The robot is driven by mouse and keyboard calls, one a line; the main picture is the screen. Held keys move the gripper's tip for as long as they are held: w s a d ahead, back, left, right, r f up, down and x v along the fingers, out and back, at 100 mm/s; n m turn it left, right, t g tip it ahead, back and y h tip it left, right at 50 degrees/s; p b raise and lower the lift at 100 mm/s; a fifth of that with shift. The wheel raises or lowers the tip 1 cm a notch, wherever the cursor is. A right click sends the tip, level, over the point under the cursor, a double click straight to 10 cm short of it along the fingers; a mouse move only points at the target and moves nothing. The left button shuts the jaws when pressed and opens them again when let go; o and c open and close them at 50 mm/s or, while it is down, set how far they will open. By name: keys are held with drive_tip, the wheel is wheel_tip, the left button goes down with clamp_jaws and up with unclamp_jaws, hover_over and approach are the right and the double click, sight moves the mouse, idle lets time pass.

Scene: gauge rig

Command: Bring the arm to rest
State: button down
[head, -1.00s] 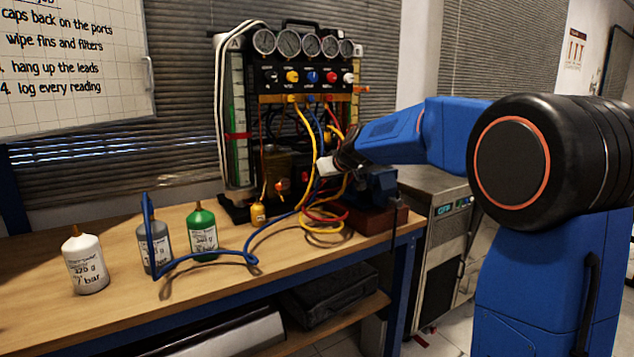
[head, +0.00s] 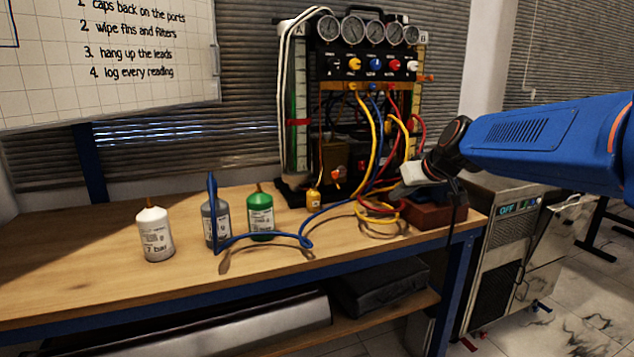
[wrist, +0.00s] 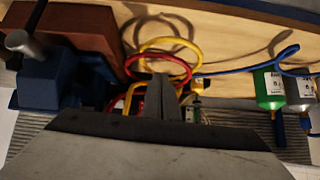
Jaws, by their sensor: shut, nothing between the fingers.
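My arm (head: 545,140) reaches in from the right in the head view. My gripper (head: 410,178) is at its end, in front of the hoses and beside the brown block (head: 436,214) at the bench's right end. In the wrist view the fingers (wrist: 166,88) are together with nothing between them. The gauge rig (head: 370,70) stands behind, with yellow, red and blue hoses. In the wrist view the looped yellow hose (wrist: 170,45) lies beyond the fingertips. I cannot tell the gap between fingers and hoses.
A blue vice-like fixture (wrist: 55,78) sits close by the gripper on the left in the wrist view. White (head: 155,234), grey (head: 214,232) and green (head: 260,216) bottles stand on the bench (head: 80,265). A grey machine (head: 510,240) stands right of it.

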drive_tip(key=s+d+f+m+g+h, duration=0.1)
drive_tip(key=s+f, duration=0.4)
drive_tip(key=s, duration=0.7)
drive_tip(key=s+d+f+m+g+h, duration=0.1)
drive_tip(key=s+f, duration=0.5)
drive_tip(key=s, duration=0.6)
drive_tip(key=s+d+f+m+g+h, duration=0.1)
drive_tip(key=s+f, duration=0.5)
drive_tip(key=s, duration=0.6)
drive_tip(key=shift+s+d+f+g, duration=0.15)
drive_tip(key=shift+s+d+g, duration=0.2)
drive_tip(key=shift+d+g, duration=0.2)
